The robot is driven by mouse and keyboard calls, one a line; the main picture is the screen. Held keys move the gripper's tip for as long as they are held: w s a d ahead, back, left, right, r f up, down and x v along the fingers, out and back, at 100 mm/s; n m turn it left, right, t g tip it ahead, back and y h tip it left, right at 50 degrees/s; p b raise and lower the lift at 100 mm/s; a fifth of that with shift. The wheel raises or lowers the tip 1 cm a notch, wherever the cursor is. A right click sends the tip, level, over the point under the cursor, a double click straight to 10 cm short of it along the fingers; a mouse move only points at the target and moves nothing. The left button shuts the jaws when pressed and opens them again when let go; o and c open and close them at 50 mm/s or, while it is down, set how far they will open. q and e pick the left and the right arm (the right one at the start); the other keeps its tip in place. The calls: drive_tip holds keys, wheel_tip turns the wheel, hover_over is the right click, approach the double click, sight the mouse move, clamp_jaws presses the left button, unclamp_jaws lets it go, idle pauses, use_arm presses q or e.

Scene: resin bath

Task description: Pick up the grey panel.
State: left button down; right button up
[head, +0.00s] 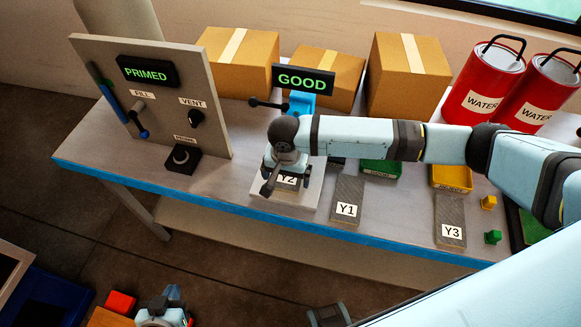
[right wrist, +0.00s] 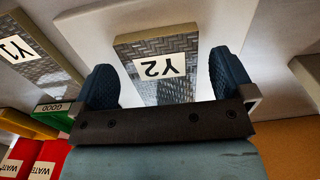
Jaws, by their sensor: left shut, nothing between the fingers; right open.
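The grey panel labelled Y2 (head: 288,187) lies on a pale block on the bench and is partly hidden by my right gripper. In the right wrist view the panel (right wrist: 160,88) has a woven grey face and an upside-down Y2 label. My right gripper (head: 285,172) is open above it. In the right wrist view its fingers stand on either side of the panel, with a visible gap at each side. Similar grey panels, Y1 (head: 346,196) and Y3 (head: 450,222), lie to the right. My left gripper (head: 166,300) is shut and empty, low in front of the bench.
An upright control board (head: 150,90) reading PRIMED stands at left on the bench (head: 220,182). A GOOD display (head: 303,80) and cardboard boxes (head: 238,60) are behind. Green (head: 380,170) and yellow (head: 452,177) trays are at right. Red water cans (head: 482,85) stand at back right.

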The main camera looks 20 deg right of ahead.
drive_tip(key=shift+f, duration=0.65)
drive_tip(key=c, duration=0.9)
drive_tip(key=shift+c, duration=0.2)
drive_tip(key=shift+r, duration=0.15)
